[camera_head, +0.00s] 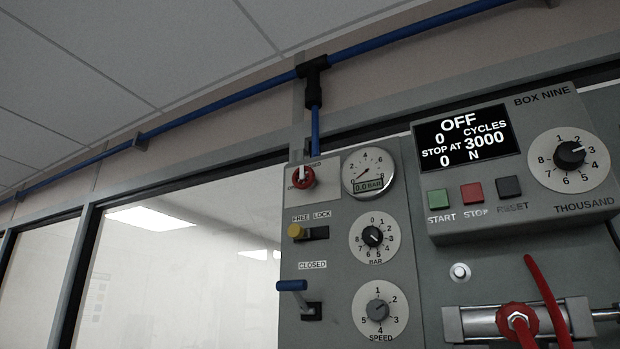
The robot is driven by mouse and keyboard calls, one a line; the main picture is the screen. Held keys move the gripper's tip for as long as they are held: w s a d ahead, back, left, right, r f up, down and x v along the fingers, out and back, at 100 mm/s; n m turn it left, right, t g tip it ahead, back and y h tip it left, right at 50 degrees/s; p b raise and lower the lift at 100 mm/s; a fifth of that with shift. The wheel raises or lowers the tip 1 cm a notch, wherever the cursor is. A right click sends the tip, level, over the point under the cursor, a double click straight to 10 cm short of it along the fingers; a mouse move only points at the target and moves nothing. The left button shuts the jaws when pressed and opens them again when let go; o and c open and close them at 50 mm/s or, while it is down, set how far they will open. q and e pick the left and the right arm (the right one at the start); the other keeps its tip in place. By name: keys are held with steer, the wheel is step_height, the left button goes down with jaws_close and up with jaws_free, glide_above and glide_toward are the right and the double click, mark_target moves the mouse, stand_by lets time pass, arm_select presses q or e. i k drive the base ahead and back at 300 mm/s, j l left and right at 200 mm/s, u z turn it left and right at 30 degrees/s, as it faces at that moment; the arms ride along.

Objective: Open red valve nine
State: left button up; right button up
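The red valve (303,178) is a round red knob with a white pointer mark, high on the left side of the grey panel. The white mark points up, toward a partly covered label that seems to end in "OSED". A blue pipe (315,130) comes down to the panel just above it. The pressure gauge (368,172) right of the valve shows 0.0 BAR. Neither of my grippers is in view.
Below the valve are a yellow knob (296,231) at FREE/LOCK, a blue lever (291,285) under CLOSED, and BAR (373,238) and SPEED (380,310) dials. Box nine (520,165) reads OFF. A red hose (546,300) arcs at lower right.

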mark_target(309, 178)
steer(key=i+j+z, duration=0.1)
steer(key=z, duration=0.3)
steer(key=i+j+z, duration=0.1)
steer(key=j+z, duration=0.45)
steer(key=z, duration=0.25)
steer(key=i+j, duration=0.05)
